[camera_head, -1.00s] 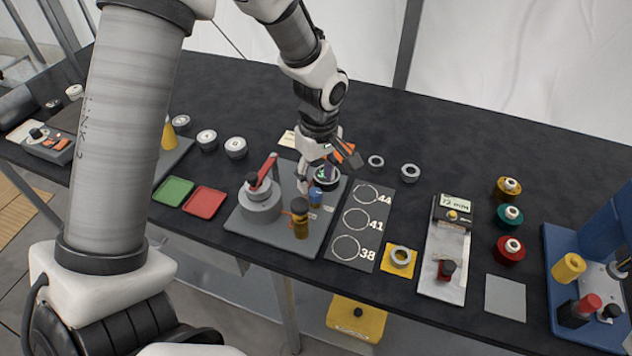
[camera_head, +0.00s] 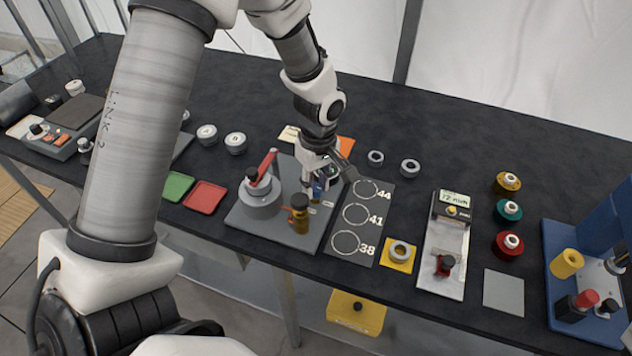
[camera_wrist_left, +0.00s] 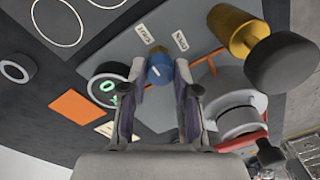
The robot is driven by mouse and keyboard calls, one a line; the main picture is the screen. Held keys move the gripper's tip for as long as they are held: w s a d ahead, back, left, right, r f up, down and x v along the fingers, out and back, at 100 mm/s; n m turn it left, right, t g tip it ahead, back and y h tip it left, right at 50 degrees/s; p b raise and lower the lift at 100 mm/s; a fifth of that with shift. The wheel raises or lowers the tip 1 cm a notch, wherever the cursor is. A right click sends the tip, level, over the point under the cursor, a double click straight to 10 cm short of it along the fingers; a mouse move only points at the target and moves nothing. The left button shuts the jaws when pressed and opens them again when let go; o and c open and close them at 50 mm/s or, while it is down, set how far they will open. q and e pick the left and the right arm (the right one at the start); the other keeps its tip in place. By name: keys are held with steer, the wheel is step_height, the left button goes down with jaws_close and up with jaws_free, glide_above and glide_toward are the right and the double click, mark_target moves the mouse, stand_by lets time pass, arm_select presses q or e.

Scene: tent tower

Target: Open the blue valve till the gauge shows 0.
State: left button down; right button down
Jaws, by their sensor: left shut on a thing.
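The blue valve (camera_wrist_left: 160,72) is a small blue knob on a grey plate (camera_head: 285,240). It also shows, partly hidden, in the head view (camera_head: 317,195). My left gripper (camera_wrist_left: 160,70) has its fingertips on either side of the valve and is shut on it. The gauge (camera_wrist_left: 108,85) is a round black dial with green marks, beside the left finger in the wrist view. One mark looks like a 0, but I cannot read it surely. In the head view the gripper mostly hides the gauge. My right gripper is not in view.
On the same plate stand a brass cylinder with a dark cap (camera_head: 301,212) and a grey round pump with a red lever (camera_head: 262,180), close to the gripper. An orange card (camera_head: 345,146) lies behind. A dark board with circles (camera_head: 357,218) lies to the right.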

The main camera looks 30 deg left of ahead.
arm_select(q)
steer(key=shift+m, duration=0.3)
steer(key=m+p, duration=0.1)
steer(key=m, duration=0.2)
steer(key=shift+s+m+p, duration=0.1)
steer(key=shift+m+p, duration=0.2)
steer(key=shift+p, duration=0.1)
steer(key=m+p, duration=0.1)
steer(key=m, duration=0.3)
steer(key=shift+m, duration=0.3)
steer(key=m+p, duration=0.2)
steer(key=m, duration=0.2)
steer(key=m+p, duration=0.1)
steer(key=m, duration=0.3)
steer(key=shift+f+m+t, duration=0.15)
steer(key=shift+m+t, duration=0.15)
steer(key=shift+m, duration=0.1)
steer(key=c, duration=0.9)
jaws_free()
steer(key=shift+o, duration=0.2)
